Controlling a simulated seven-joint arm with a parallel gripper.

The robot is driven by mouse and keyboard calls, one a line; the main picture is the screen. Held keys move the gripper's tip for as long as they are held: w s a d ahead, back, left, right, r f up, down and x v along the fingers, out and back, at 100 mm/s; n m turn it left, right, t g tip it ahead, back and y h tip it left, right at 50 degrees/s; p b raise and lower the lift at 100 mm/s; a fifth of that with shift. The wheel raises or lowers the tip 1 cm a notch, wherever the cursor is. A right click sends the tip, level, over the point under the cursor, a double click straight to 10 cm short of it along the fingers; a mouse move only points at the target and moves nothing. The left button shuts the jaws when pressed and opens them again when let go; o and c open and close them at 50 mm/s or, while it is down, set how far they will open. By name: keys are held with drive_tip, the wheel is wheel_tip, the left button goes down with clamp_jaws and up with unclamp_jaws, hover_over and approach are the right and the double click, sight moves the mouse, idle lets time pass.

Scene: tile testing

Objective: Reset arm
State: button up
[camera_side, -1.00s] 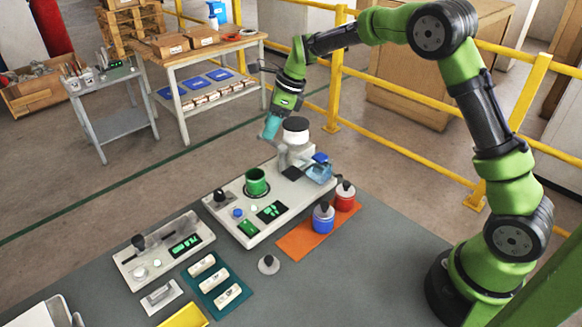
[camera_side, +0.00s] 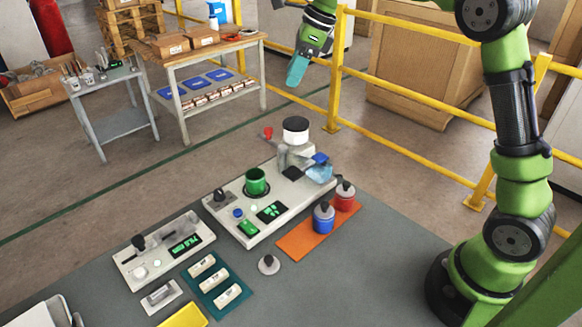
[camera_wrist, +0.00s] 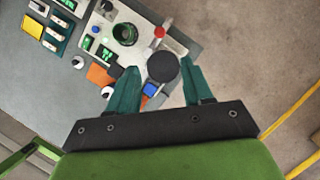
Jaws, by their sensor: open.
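My gripper (camera_side: 297,70) hangs in the air beyond the far edge of the table, high above the testing machine (camera_side: 240,229). In the wrist view my gripper (camera_wrist: 158,92) has its two teal fingers spread apart with nothing between them. The machine carries a green cup (camera_side: 256,182), a black-and-white round head (camera_side: 296,130) and a lever with a red knob (camera_side: 267,132). A second device (camera_side: 128,268) with a green display stands to its left.
Blue (camera_side: 323,219) and red (camera_side: 345,196) weights stand on an orange mat (camera_side: 292,245). Several light tiles lie on a teal mat (camera_side: 208,302). A grey knobbed disc (camera_side: 268,265) sits nearby. A yellow railing (camera_side: 400,150) runs behind my arm. The table's right part is clear.

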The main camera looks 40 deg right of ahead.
drive_tip(key=shift+v, duration=0.85)
drive_tip(key=s+a+f+n+t, duration=0.2)
drive_tip(key=s+a+n, duration=0.1)
drive_tip(key=s+n, duration=0.8)
drive_tip(key=s+a+f+n+t+h, duration=0.1)
drive_tip(key=s+a+n, duration=0.2)
drive_tip(key=s+n, duration=0.9)
drive_tip(key=s, duration=0.3)
drive_tip(key=shift+s+f+t, duration=0.2)
drive_tip(key=shift+f+t, duration=0.2)
